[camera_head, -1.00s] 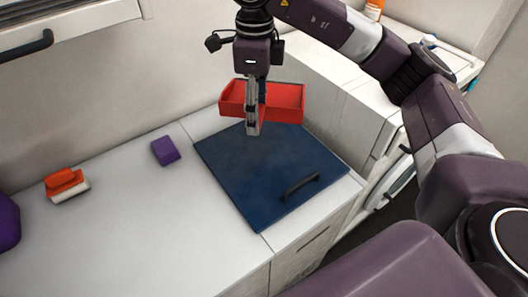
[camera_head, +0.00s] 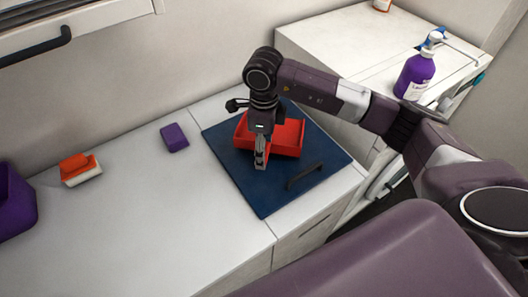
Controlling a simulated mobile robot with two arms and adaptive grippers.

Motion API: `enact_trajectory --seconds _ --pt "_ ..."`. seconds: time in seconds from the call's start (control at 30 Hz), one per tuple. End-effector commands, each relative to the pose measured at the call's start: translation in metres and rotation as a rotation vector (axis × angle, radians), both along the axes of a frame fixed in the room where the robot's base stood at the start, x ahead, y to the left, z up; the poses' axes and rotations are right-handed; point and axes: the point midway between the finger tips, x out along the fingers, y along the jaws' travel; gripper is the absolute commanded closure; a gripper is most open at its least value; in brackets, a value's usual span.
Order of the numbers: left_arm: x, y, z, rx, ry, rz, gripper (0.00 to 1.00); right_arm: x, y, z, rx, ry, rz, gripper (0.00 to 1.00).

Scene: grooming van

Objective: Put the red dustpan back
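The red dustpan (camera_head: 288,137) shows as a shallow open red tray over the back part of the dark blue panel (camera_head: 240,180) in the counter. My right gripper (camera_head: 260,163) points down at the dustpan's near left side. Its fingers look shut on the dustpan, though they are seen nearly edge-on and the grip is partly hidden. The dustpan sits low, at or just above the panel; I cannot tell whether it touches. My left gripper is out of view.
The panel has a black handle (camera_head: 305,175). On the white counter (camera_head: 150,220) are a purple block (camera_head: 174,137), an orange and white brush (camera_head: 80,169) and a purple container (camera_head: 14,205). A purple bottle (camera_head: 414,75) stands on the cabinet at right. The counter's front middle is clear.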

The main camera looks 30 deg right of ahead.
Motion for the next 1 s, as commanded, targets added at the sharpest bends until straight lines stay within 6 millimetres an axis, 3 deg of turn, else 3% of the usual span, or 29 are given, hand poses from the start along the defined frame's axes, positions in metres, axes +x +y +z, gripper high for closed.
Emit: enact_trajectory --seconds 0.2,0.6,0.63,0.7,0.77,1.0 --pt "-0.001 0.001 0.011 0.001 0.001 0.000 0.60 0.000 0.000 -0.027 0.001 0.002 0.000 0.65" --pt "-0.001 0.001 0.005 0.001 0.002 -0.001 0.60 0.000 0.000 -0.034 0.000 0.000 0.000 0.65" --pt "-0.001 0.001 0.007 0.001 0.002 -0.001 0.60 0.000 0.000 -0.033 0.000 0.001 0.000 0.38" --pt "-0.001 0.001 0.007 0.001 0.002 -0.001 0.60 0.000 0.000 -0.032 0.000 0.001 0.000 0.30" --pt "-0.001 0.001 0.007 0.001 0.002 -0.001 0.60 0.000 0.000 -0.032 0.000 0.001 0.000 0.24" --pt "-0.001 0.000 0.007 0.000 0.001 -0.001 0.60 0.000 0.000 -0.032 0.000 0.001 0.000 0.24"
